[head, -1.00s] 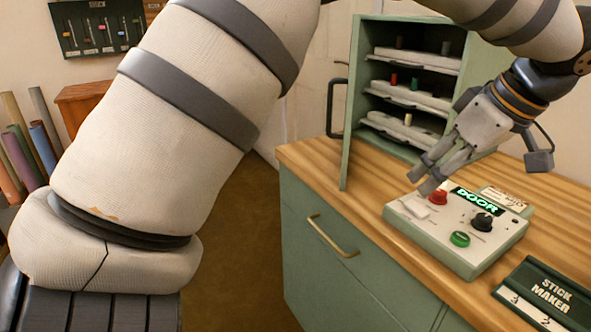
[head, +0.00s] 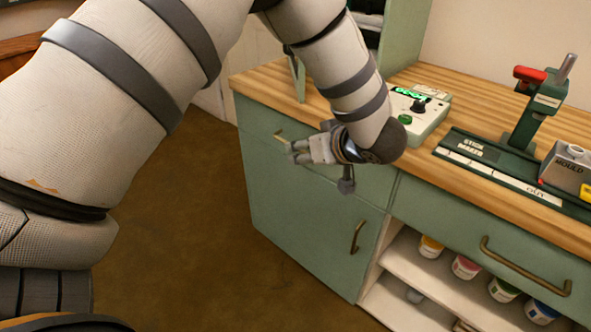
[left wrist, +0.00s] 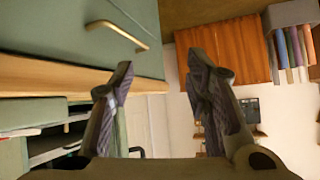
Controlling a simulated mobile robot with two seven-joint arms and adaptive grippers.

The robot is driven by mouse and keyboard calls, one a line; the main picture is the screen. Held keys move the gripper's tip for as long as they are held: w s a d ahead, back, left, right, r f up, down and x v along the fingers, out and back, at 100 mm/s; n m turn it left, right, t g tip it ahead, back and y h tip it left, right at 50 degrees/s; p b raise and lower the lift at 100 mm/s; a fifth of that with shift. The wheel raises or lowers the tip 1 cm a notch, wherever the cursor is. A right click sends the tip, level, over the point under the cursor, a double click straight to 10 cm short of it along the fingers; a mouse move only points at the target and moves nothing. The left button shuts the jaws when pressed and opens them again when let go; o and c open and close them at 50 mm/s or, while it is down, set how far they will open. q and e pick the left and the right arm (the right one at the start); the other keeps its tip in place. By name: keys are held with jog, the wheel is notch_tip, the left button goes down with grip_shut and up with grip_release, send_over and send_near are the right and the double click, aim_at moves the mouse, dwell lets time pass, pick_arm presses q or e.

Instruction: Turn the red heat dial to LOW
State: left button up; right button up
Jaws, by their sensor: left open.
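The pale green control box (head: 432,124) sits on the wooden counter, with a lit green display (head: 411,93), a black knob (head: 419,106) and a green button (head: 404,120). The red heat dial is hidden behind my left arm, so its setting cannot be seen. My left gripper (head: 293,152) is open and empty, off the counter's front edge before the green drawer front, apart from the box. In the left wrist view its two fingers (left wrist: 158,66) stand apart with nothing between them. My right gripper is not in view.
The wooden counter (head: 262,82) has its front edge close to my left arm. The stick maker (head: 470,150) and a mould block (head: 567,168) stand right of the box. Drawer handles (head: 525,268) stick out below. Paint pots (head: 467,266) fill an open shelf. The floor at left is clear.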

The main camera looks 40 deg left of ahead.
pick_arm(q)
jog(key=shift+s+f+m+t, duration=0.15)
jog(key=shift+s+f+m, duration=0.1)
jog(key=shift+f, duration=0.3)
jog(key=shift+s+f+m+t, duration=0.15)
jog(key=shift+f+m+t, duration=0.05)
jog(key=shift+f, duration=0.3)
jog(key=shift+s+f+m+t, duration=0.15)
jog(key=shift+s+f+m, duration=0.1)
jog(key=shift+f, duration=0.3)
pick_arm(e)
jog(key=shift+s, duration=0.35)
pick_arm(q)
jog(key=shift+w, duration=0.1)
